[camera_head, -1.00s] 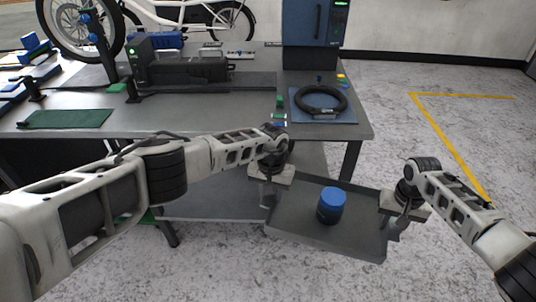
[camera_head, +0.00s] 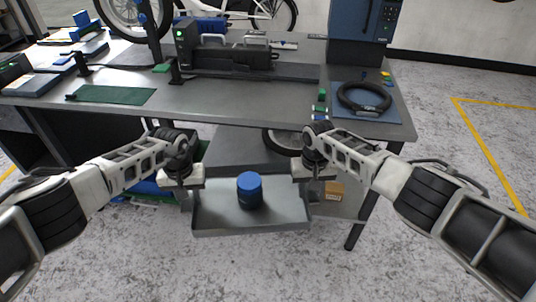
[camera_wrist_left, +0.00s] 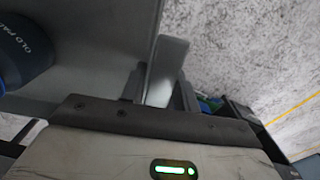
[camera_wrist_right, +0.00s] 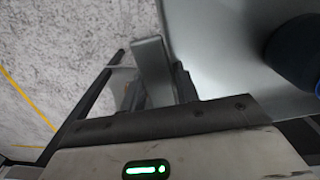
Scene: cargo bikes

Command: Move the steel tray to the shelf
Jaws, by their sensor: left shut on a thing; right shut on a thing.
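The grey steel tray (camera_head: 275,222) is held off the floor in front of the workbench, roughly level. A dark cylinder with a blue top (camera_head: 249,190) stands upright on it. My left gripper (camera_head: 182,182) is shut on the tray's left end, and my right gripper (camera_head: 314,172) is shut on its right end. Both wrist views show the tray's end handle between the fingers, at the left gripper (camera_wrist_left: 160,85) and the right gripper (camera_wrist_right: 158,85). A grey lower shelf (camera_head: 245,150) shows under the bench top, behind the tray and partly hidden by it.
The workbench top (camera_head: 230,100) overhangs the lower shelf. A bench leg (camera_head: 362,215) stands right of the tray. A cardboard box (camera_head: 335,190) and a wheel (camera_head: 280,142) show under the bench. Blue and green items (camera_head: 150,188) lie low at left. The floor in front is clear.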

